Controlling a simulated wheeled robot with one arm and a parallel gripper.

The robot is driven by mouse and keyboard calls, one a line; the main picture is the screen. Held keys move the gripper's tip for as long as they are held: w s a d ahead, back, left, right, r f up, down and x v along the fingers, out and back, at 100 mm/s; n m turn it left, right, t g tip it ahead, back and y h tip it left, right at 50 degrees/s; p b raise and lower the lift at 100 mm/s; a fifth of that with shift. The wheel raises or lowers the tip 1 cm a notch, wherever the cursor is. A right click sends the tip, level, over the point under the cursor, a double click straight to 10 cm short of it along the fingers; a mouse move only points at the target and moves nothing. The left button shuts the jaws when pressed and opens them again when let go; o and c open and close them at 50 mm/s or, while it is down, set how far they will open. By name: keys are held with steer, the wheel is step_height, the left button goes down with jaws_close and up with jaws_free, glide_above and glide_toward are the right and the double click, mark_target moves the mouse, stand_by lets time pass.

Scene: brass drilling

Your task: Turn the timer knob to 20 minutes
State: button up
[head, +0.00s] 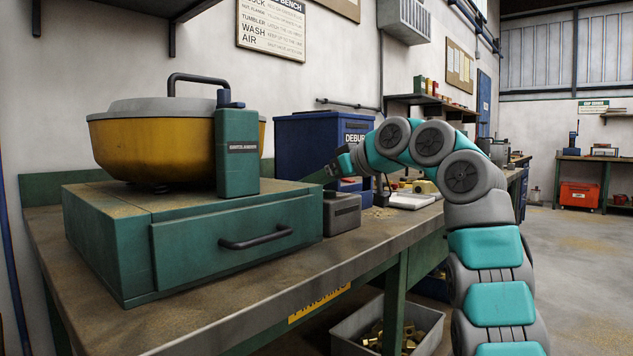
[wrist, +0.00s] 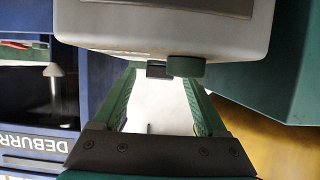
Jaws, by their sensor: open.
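In the wrist view, a grey box (wrist: 165,28) with rounded corners fills the top middle. No dial marks are readable. In the head view, my gripper (head: 322,175) is above a small grey box (head: 341,213) beside the green tumbler base; no knob is discernible there.
The yellow tumbler bowl (head: 150,148) and green upright housing (head: 237,153) stand left of my gripper. A blue deburr box (head: 305,140) stands behind it, also in the wrist view (wrist: 80,70). A white tray (head: 410,200) lies to the right. The front bench strip is clear.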

jaws_close()
stand_by(0.5)
